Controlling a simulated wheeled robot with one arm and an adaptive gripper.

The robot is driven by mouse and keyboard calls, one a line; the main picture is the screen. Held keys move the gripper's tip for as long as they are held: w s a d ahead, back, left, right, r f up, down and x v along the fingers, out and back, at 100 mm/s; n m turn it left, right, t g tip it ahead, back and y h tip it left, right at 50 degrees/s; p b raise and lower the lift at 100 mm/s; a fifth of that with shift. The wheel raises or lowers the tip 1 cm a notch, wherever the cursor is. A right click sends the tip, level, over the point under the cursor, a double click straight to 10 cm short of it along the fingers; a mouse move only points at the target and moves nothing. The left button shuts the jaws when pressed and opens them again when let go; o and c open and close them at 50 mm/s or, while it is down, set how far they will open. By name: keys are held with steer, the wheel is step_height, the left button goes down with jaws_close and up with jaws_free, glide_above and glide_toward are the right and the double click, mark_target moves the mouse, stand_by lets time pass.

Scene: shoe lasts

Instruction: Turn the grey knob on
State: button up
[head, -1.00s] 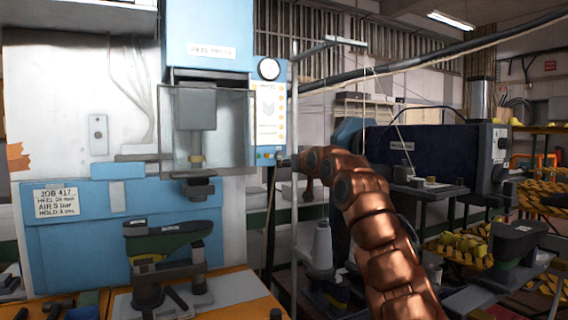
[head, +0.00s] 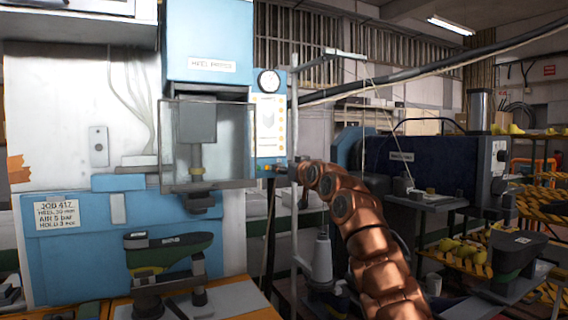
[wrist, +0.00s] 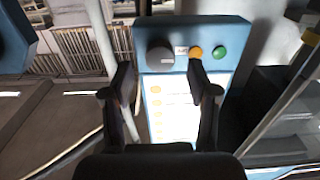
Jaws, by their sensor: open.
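The grey knob (wrist: 160,57) sits on the blue control panel (wrist: 240,38), beside an orange button (wrist: 196,52) and a green button (wrist: 219,52). My gripper (wrist: 161,72) is open and empty, its two dark fingers spread. In the wrist view the knob shows between the fingertips, a little beyond them, with a gap on each side. I see no contact. In the head view my gripper (head: 283,170) is at the lower edge of the panel (head: 281,130), where the knob is hard to make out.
The blue press (head: 205,40) has a clear guard (head: 235,140) left of the panel. A round gauge (head: 268,82) tops the panel. A green-and-black shoe last (head: 170,252) stands on the bench below. A thin metal post (head: 296,120) rises close behind my arm.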

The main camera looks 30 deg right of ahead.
steer(key=shift+w+p, duration=0.55)
steer(key=shift+w, duration=0.45)
steer(key=shift+f, duration=0.1)
jaws_close()
